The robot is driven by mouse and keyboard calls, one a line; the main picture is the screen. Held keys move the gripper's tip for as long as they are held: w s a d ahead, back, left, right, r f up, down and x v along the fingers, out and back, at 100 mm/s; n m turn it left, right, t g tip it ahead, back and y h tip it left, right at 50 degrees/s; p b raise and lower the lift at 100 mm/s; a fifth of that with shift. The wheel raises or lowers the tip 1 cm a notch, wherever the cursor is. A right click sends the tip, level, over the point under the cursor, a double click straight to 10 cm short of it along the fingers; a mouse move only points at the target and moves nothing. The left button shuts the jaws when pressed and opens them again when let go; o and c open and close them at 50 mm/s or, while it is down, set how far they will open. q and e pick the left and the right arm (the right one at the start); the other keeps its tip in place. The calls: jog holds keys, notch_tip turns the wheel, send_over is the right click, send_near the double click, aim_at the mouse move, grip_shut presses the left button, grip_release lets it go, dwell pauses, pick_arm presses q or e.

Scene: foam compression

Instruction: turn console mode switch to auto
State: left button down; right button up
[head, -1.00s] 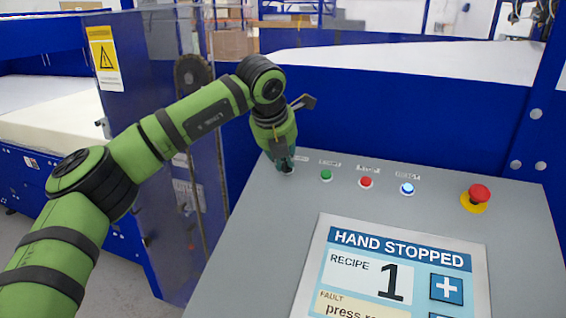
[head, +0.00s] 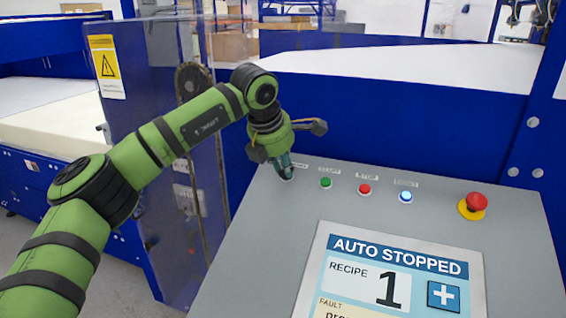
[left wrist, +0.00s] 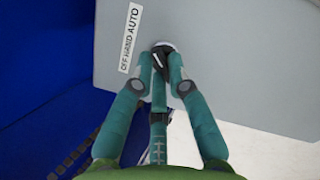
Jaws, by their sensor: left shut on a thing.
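The mode switch (left wrist: 163,47) is a small black knob on a pale round base at the console's top left corner. The label beside it in the left wrist view reads OFF, HAND, AUTO. My left gripper (head: 287,177) points down at the switch and is shut on its knob, with fingers on both sides in the left wrist view. The fingers hide most of the knob in the head view. The console screen (head: 392,245) reads AUTO STOPPED, with recipe 1. My right gripper is not in view.
On the grey console (head: 250,240), a green button (head: 326,183), a red button (head: 364,189), a lit blue button (head: 405,196) and a red emergency stop (head: 476,203) stand in a row right of the switch. A blue machine wall rises behind.

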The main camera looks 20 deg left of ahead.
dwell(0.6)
pick_arm(q)
jog(key=c, duration=1.2)
grip_release()
jog(key=v, duration=1.2)
